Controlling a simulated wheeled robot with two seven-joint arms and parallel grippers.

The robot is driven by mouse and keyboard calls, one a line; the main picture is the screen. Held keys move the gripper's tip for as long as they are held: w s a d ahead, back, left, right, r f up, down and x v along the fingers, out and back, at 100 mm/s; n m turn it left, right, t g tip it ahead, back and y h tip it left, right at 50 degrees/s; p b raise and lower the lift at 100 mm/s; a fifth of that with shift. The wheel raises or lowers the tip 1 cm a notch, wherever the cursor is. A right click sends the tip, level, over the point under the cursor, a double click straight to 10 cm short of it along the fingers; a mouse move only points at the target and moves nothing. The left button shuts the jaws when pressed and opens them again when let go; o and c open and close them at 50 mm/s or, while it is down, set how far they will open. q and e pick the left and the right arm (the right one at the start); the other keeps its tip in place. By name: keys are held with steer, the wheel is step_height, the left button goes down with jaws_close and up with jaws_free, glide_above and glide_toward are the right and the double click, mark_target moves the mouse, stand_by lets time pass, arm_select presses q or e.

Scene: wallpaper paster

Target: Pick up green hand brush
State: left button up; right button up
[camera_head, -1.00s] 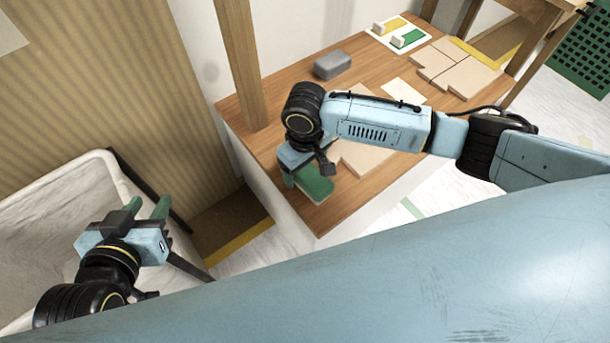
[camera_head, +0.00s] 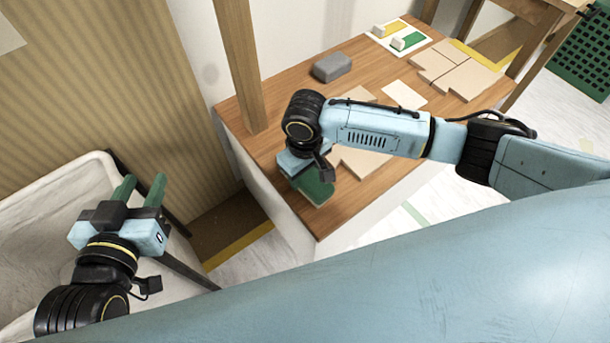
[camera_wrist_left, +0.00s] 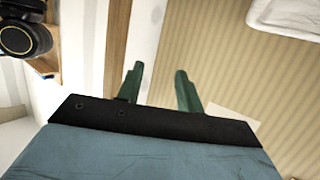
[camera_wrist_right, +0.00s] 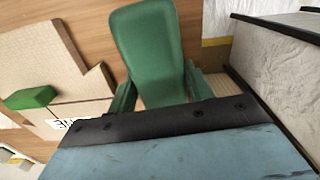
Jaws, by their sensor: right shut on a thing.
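The green hand brush (camera_head: 317,188) is at the near-left corner of the wooden table, partly hidden by my right gripper in the head view. In the right wrist view the brush (camera_wrist_right: 150,45) lies between the green fingers, and my right gripper (camera_wrist_right: 160,92) is shut on it. I cannot tell whether it touches the tabletop. My left gripper (camera_head: 140,188) is over the white tub's side, left of the table. Its green fingers stand apart with nothing between them in the left wrist view (camera_wrist_left: 158,85).
The wooden table (camera_head: 280,100) holds a grey block (camera_head: 332,66), beige boards (camera_head: 455,68) and a white card (camera_head: 399,36) with yellow and green patches. A wooden post (camera_head: 238,65) rises at its left edge. A white tub (camera_head: 45,205) stands at left. A small green block (camera_wrist_right: 30,97) lies near the boards.

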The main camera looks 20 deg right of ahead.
arm_select(q)
steer(key=shift+f, duration=0.1)
arm_select(e)
steer(key=shift+r, duration=0.1)
